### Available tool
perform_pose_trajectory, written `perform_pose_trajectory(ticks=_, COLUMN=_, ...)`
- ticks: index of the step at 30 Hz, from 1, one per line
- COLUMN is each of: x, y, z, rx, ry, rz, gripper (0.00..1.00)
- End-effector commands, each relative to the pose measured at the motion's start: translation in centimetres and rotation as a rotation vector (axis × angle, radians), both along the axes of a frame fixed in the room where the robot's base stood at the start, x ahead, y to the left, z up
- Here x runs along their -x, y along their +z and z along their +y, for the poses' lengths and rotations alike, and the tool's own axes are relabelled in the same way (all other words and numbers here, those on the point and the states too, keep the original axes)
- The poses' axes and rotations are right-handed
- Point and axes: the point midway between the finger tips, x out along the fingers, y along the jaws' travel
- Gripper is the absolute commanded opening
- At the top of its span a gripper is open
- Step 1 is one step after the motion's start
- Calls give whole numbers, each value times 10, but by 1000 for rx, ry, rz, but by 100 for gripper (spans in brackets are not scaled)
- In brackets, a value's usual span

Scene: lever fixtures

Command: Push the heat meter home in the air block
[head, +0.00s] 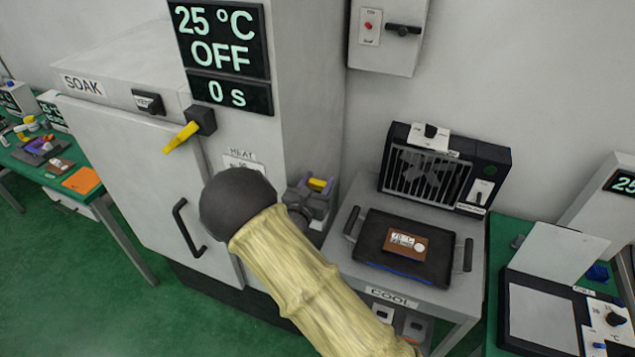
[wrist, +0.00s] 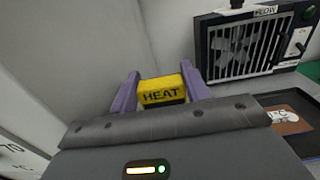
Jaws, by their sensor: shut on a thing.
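The heat meter is a small yellow block marked HEAT (wrist: 163,91), and its yellow top also shows in the head view (head: 318,184). My gripper (head: 315,190) is shut on it. In the wrist view the two purple fingers of my gripper (wrist: 160,92) stand at its left and right sides. The meter is beside the right side of the SOAK cabinet (head: 130,165), near the left edge of the COOL table (head: 410,290). I cannot pick out the air block for certain in either view. The meter's lower part is hidden by my gripper.
A fan unit (head: 435,175) stands at the back of the COOL table. In front of it is a black tray (head: 440,279) with a brown card (head: 403,243). A yellow lever (head: 182,137) juts from the cabinet. A wall box (head: 385,45) hangs above. Green benches stand left and right.

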Motion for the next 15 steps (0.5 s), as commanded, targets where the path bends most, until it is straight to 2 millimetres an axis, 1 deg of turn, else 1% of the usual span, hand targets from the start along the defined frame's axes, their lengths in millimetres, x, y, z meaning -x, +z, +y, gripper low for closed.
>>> perform_pose_trajectory(ticks=15, x=0, y=-11, z=0, rx=0, ry=0, rz=0, gripper=24)
